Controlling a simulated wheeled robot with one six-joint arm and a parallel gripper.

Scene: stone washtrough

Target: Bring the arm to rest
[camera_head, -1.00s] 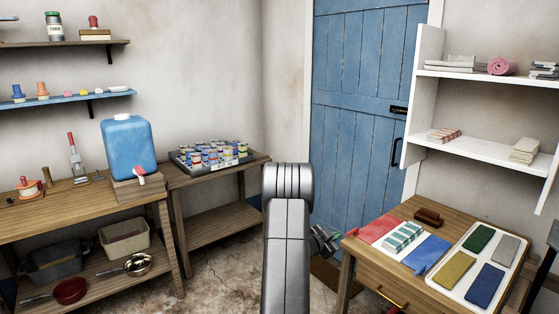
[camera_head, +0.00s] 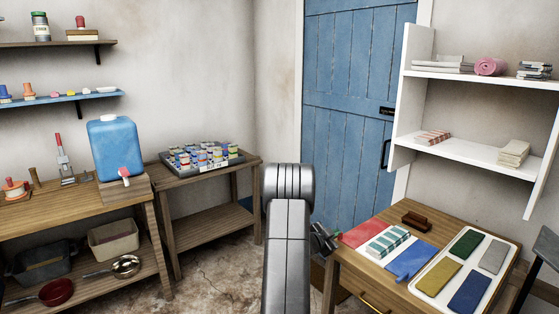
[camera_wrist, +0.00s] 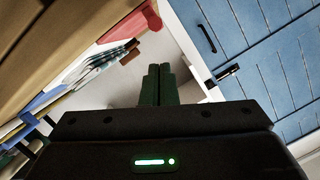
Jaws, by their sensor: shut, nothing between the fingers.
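My arm stands upright in the middle of the head view, its grey links in front of the floor and the blue door. My gripper (camera_head: 325,238) shows just right of the arm, partly hidden behind it, close to the left edge of the wooden table (camera_head: 345,262). In the wrist view the two dark fingers of my gripper (camera_wrist: 158,72) lie together, with nothing between them. Whether the gripper touches the table cannot be told; it looks apart from it.
The table bears red and blue cloths, a striped folded cloth (camera_head: 388,242) and a white tray (camera_head: 421,291) of coloured swatches. White shelves (camera_head: 470,153) stand behind it. The blue door (camera_head: 345,120) is shut. Left are a jar tray (camera_head: 237,157), a blue water container (camera_head: 115,150) and benches.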

